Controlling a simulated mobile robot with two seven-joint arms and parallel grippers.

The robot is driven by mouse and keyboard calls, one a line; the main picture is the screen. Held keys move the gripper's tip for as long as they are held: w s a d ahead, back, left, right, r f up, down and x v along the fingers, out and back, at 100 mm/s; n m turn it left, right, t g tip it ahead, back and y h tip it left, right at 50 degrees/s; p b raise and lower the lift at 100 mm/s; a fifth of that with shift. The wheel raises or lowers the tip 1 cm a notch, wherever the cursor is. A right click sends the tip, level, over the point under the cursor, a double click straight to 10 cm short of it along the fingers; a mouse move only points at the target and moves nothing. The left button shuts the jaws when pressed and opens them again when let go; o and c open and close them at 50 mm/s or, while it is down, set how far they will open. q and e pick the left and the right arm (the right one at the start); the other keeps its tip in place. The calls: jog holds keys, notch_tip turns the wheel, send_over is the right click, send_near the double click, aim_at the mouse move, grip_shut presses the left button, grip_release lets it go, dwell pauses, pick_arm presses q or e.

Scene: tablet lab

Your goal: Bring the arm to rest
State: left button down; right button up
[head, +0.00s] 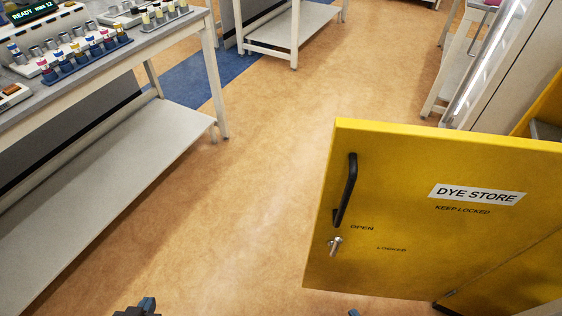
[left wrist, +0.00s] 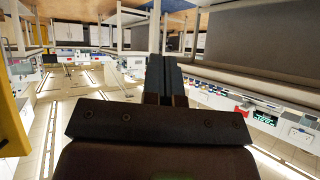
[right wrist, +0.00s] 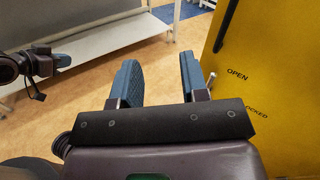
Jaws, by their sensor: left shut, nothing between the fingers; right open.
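My left gripper (head: 140,307) shows at the bottom edge of the head view. In the left wrist view its fingers (left wrist: 165,80) are together with nothing between them. My right gripper (right wrist: 157,82) is open and empty in the right wrist view, a clear gap between its blue fingers. It points over the floor beside the yellow cabinet door. In the head view only a small dark tip shows at the bottom edge, right of the left gripper. Part of my left arm and gripper (right wrist: 45,65) shows at left in the right wrist view.
The yellow DYE STORE door (head: 400,215), with black handle (head: 345,190) and metal lock (head: 335,244), stands swung open at right. A bench (head: 115,50) with tube racks (head: 85,58) and a lower shelf (head: 110,185) is at left. Tan floor (head: 250,200) between is clear.

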jog(key=w+d+f+n+g, duration=0.1)
jog(key=w+f+n+g, duration=0.3)
jog(key=n, duration=1)
jog(key=w+d+f+n+g, duration=0.1)
jog(key=d+f+n, duration=0.1)
jog(key=f+n, duration=0.8)
jog(key=w+d+f+n+h, duration=0.1)
jog(key=w+d+n+h, duration=0.1)
jog(key=d, duration=0.5)
jog(key=w+d+f+n+h, duration=0.2)
jog(key=w+d+n+h, duration=0.1)
jog(key=d, duration=0.4)
jog(key=shift+n+g+h, duration=0.3)
jog(key=shift+n+h, duration=0.4)
jog(key=shift+h, duration=0.3)
jog(key=shift+d, duration=0.1)
